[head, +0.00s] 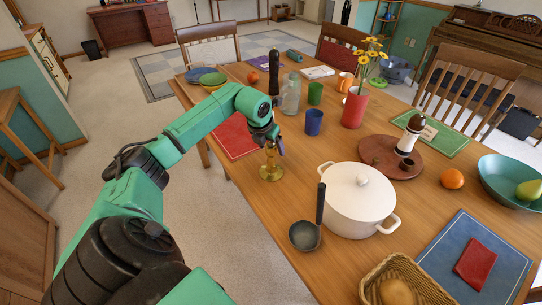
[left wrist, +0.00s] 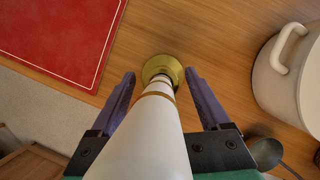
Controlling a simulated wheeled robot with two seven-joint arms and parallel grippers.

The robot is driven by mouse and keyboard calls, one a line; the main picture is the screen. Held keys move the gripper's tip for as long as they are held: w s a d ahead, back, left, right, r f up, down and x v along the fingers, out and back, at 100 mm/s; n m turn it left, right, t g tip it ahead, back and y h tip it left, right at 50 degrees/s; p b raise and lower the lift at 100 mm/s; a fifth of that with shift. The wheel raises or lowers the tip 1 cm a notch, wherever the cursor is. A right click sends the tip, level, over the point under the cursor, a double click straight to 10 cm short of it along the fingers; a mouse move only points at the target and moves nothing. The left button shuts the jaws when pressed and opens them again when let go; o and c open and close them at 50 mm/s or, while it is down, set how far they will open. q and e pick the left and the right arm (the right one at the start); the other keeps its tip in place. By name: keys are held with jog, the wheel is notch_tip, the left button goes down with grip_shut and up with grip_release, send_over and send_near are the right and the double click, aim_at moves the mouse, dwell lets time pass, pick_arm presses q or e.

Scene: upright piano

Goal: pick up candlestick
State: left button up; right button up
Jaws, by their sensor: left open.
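The candlestick (head: 271,172) stands upright on the wooden table near its left edge, with a round brass base. My left gripper (head: 270,145) is above it, reaching down, and hides its upper part in the head view. In the left wrist view the candlestick's brass base (left wrist: 163,67) shows beyond a pale white shaft (left wrist: 148,135) with gold bands. The fingers of my left gripper (left wrist: 160,74) are open, one on each side of the shaft, with visible gaps. My right gripper is not in view.
A white lidded pot (head: 358,198) and a dark ladle (head: 305,235) are close to the right. A red placemat (head: 236,138) lies behind. A blue cup (head: 313,122) and glass bottle (head: 291,95) stand farther back.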

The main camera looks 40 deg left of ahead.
pick_arm(q)
jog(key=shift+w+f, duration=0.1)
jog(key=shift+f, duration=0.05)
grip_shut()
dwell(1.3)
